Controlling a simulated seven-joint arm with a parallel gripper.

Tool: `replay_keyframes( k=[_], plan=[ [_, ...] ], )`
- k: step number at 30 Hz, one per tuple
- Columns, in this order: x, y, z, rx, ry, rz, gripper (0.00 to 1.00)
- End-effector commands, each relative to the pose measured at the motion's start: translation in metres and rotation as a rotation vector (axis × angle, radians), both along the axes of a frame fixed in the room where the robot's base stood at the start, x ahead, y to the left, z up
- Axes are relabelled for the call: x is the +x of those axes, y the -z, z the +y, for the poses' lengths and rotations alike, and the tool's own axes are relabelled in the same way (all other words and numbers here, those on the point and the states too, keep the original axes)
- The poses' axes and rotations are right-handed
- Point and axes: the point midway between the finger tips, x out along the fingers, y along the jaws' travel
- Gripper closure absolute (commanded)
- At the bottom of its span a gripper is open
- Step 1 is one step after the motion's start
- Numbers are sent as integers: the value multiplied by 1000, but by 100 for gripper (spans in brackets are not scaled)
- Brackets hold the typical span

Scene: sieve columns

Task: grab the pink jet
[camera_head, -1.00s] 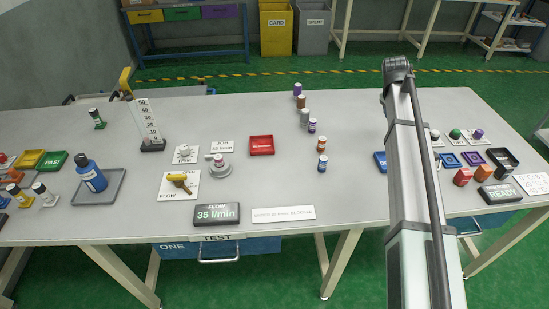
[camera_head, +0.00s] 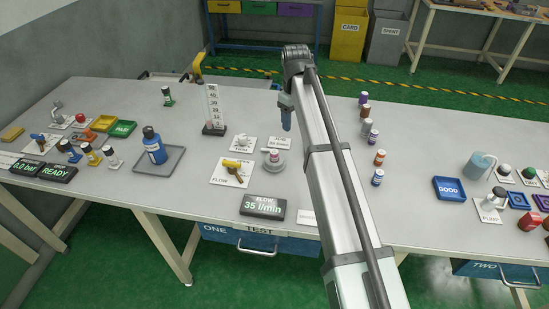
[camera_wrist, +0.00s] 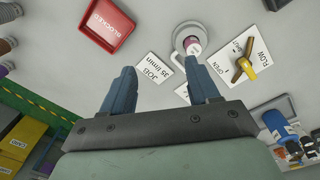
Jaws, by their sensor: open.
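The likely pink jet, a small light piece with a pink band, sits on a round grey stand (camera_head: 275,166), just right of the yellow-handled flow valve. In the wrist view the pink-banded jet (camera_wrist: 192,45) stands upright in the ring of its stand, beyond and slightly right of my fingertips. My gripper (camera_wrist: 159,78) is open with nothing between its two blue fingers. In the head view only part of my gripper (camera_head: 286,112) shows, above the table behind the jet; my arm hides the rest.
The yellow flow valve (camera_wrist: 243,68) is close beside the jet. Several small bottles (camera_head: 372,137) stand right of my arm.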

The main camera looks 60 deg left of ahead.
Motion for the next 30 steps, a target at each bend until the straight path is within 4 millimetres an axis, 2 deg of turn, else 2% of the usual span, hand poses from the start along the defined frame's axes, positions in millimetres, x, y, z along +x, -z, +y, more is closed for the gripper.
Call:
replay_keyframes(
  k=[1, 3, 7, 14, 24, 30],
  plan=[
    [-18, -1, 8, -4, -23, 12, 40],
    [-34, -2, 14, -11, -43, 27, 40],
    [-50, -3, 19, -17, -64, 40, 40],
    [-54, 12, 19, -20, -68, 44, 40],
    [-54, 67, 19, -20, -67, 44, 40],
    [-53, 84, 20, -18, -67, 42, 40]
  ],
)
